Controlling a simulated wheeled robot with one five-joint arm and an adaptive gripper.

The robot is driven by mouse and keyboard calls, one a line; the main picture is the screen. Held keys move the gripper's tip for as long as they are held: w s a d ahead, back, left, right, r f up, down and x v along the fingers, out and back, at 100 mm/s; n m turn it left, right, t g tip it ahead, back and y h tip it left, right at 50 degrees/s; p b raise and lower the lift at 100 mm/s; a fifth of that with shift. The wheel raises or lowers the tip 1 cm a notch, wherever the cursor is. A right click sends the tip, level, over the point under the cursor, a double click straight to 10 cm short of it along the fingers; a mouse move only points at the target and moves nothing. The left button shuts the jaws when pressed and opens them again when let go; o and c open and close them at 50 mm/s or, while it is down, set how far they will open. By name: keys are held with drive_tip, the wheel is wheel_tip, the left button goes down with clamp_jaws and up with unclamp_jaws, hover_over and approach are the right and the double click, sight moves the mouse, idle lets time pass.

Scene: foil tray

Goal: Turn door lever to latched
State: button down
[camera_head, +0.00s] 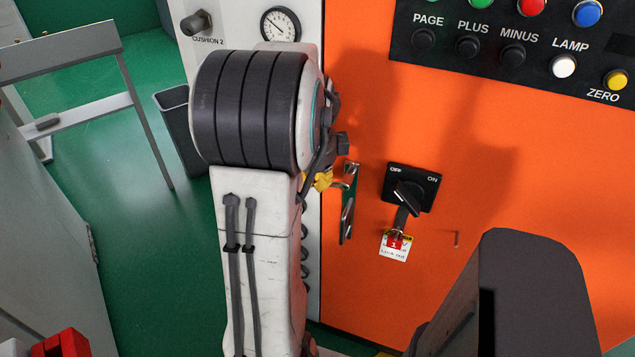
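The door lever (347,217) is a narrow metal piece at the left edge of the orange door (390,280). My gripper (337,180) is mostly hidden behind my arm's thick dark joint. Only small dark and yellow parts show beside the top of the lever. I cannot tell whether it touches the lever, or whether its fingers are open or shut.
A black OFF/ON rotary switch (411,188) with a hanging tag (394,246) is right of the lever. A button panel (490,45) is above. A gauge (281,25) and a knob (196,22) are upper left. A grey bin (180,125) stands on the green floor (150,240).

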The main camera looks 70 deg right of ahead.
drive_tip(key=shift+b+x, duration=0.8)
drive_tip(key=shift+b, duration=0.15)
drive_tip(key=shift+s+a+f+b, duration=0.15)
drive_tip(key=shift+s+b, duration=0.05)
drive_tip(key=shift+b, duration=0.1)
